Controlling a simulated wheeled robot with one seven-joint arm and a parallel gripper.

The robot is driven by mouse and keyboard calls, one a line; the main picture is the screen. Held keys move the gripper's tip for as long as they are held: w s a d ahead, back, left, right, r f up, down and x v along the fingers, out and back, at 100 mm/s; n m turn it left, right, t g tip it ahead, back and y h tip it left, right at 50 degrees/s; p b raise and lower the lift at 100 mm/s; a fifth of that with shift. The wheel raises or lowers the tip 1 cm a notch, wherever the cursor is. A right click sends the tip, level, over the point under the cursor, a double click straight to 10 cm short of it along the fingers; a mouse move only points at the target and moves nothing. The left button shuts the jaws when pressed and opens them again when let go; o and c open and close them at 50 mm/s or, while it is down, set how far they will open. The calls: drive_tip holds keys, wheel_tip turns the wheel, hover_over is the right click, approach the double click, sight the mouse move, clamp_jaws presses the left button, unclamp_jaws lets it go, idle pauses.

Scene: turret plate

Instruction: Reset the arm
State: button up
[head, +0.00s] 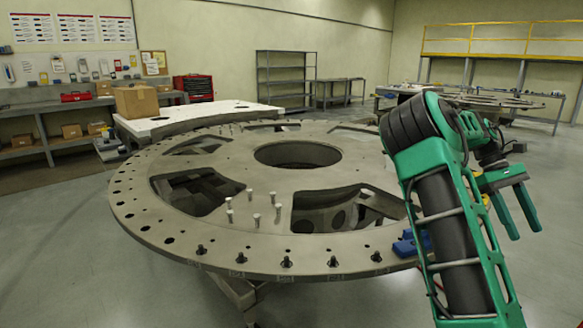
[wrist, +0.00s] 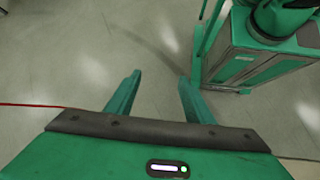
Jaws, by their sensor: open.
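My gripper (head: 514,212) is at the right of the head view, beyond the right edge of the turret plate (head: 215,255). Its two green fingers point down and stand apart with nothing between them. In the wrist view my gripper (wrist: 155,98) is open above bare grey floor. My green and black arm is bent, with its elbow high and the forearm folded over to the right. The plate is a large grey metal ring with cut-out windows, a round central hole and several bolts along its near rim.
Several light pins (head: 256,220) stand upright on the plate. A blue object (head: 405,245) sits on its right rim, partly behind my arm. A cardboard box (head: 136,101) rests on a white-topped table behind. A red line (wrist: 30,105) crosses the wrist view's left. Floor at right is clear.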

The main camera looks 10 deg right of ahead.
drive_tip(key=s+a+f+m+t+y, duration=0.1)
drive_tip(key=s+a+f+m+t, duration=0.2)
drive_tip(key=s+a, duration=0.7)
drive_tip(key=s+a+f+m+t+y, duration=0.1)
drive_tip(key=s+a+f+m+t, duration=0.2)
drive_tip(key=s+a, duration=0.8)
drive_tip(key=a+t, duration=0.2)
drive_tip(key=a, duration=0.2)
drive_tip(key=shift+s, duration=0.25)
drive_tip(key=shift+w+f, duration=0.25)
drive_tip(key=shift+w, duration=0.35)
drive_tip(key=shift+c, duration=0.2)
